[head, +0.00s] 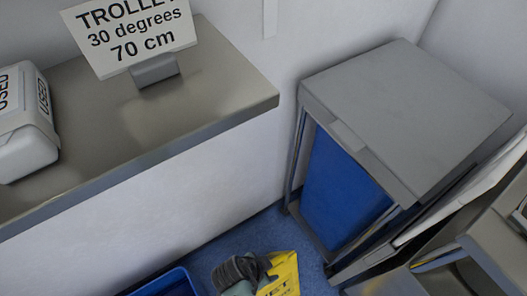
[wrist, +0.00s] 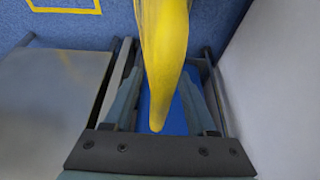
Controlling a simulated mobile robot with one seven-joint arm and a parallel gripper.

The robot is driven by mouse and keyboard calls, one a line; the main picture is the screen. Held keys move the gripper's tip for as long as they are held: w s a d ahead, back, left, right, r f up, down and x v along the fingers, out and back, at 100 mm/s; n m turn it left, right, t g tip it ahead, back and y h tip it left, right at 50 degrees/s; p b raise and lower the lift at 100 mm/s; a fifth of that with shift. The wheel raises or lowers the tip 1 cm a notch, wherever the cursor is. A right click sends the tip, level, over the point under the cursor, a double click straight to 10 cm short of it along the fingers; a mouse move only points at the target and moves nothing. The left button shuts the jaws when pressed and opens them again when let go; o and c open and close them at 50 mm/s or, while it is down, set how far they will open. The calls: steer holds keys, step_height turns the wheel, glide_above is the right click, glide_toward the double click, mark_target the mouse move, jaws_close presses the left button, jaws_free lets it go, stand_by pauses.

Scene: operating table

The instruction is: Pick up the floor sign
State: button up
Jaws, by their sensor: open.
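The yellow floor sign (head: 281,275) stands on the blue floor at the bottom of the head view, with part of its black lettering showing. In the wrist view the yellow sign (wrist: 166,45) reaches down from the top edge to a rounded end between the fingers. My gripper (wrist: 165,75) is open, with one finger on each side of the sign. I cannot tell whether either finger touches it. In the head view my grey wrist is beside the sign's left side and hides part of it. The sign's lower part is out of the head view.
A grey-lidded bin (head: 400,105) with a blue body stands to the right of the sign. A steel counter (head: 205,95) on the left holds a trolley notice (head: 132,35) and a white box (head: 25,125). A blue container (head: 168,285) is at the bottom left, close to my wrist.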

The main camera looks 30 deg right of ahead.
steer(key=shift+f, duration=0.25)
stand_by(0.3)
steer(key=shift+c, duration=0.2)
jaws_close()
stand_by(1.4)
